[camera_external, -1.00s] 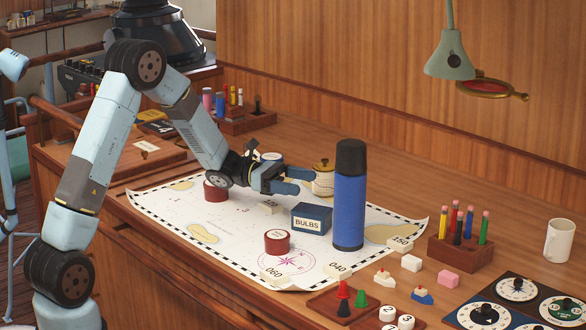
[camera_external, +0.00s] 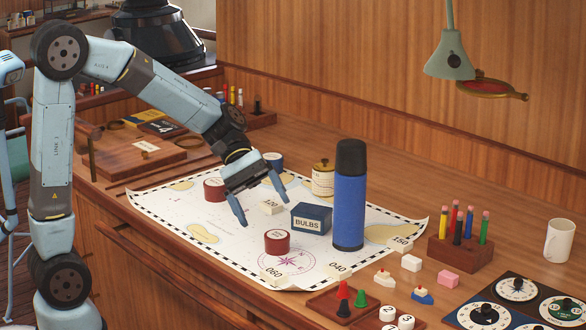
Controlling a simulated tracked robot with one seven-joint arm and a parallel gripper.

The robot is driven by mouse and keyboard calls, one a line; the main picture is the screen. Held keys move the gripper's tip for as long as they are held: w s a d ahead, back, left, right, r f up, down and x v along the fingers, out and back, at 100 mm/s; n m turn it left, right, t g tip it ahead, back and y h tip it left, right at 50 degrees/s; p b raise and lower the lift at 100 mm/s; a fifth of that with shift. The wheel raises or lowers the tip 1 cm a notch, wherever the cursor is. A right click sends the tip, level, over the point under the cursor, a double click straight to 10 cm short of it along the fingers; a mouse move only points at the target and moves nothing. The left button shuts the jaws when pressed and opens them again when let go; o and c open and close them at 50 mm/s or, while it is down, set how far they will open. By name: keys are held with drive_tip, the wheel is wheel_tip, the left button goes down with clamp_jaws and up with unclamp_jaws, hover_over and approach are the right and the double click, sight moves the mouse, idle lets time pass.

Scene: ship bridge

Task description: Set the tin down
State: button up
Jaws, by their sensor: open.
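A cream tin (camera_external: 322,181) with a brass lid and knob stands upright near the chart's far edge, behind the blue box. A dark blue box lettered BULBS (camera_external: 311,220) sits on the chart. My gripper (camera_external: 263,209) is open and empty, pointing down over the chart. The gripper is left of the cream tin and the BULBS box, apart from both.
A tall blue flask (camera_external: 349,200) stands right of the BULBS box. Red round tins (camera_external: 277,242) and a blue-and-white one (camera_external: 273,161) stand on the chart (camera_external: 160,208). A pencil block (camera_external: 459,252) and mug (camera_external: 559,241) are at right. The chart's left part is fairly clear.

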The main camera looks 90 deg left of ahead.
drive_tip(key=s+d+r+m+y, duration=0.1)
drive_tip(key=s+d+m+y, duration=0.3)
drive_tip(key=s+m, duration=0.4)
drive_tip(key=s+d+r+m+y, duration=0.2)
drive_tip(key=s+d+m+y, duration=0.3)
drive_tip(key=s+m, duration=0.4)
drive_tip(key=s, duration=0.5)
drive_tip(key=shift+s+d+r, duration=0.2)
drive_tip(key=shift+d+r, duration=0.05)
drive_tip(key=shift+o, duration=0.4)
idle(1.0)
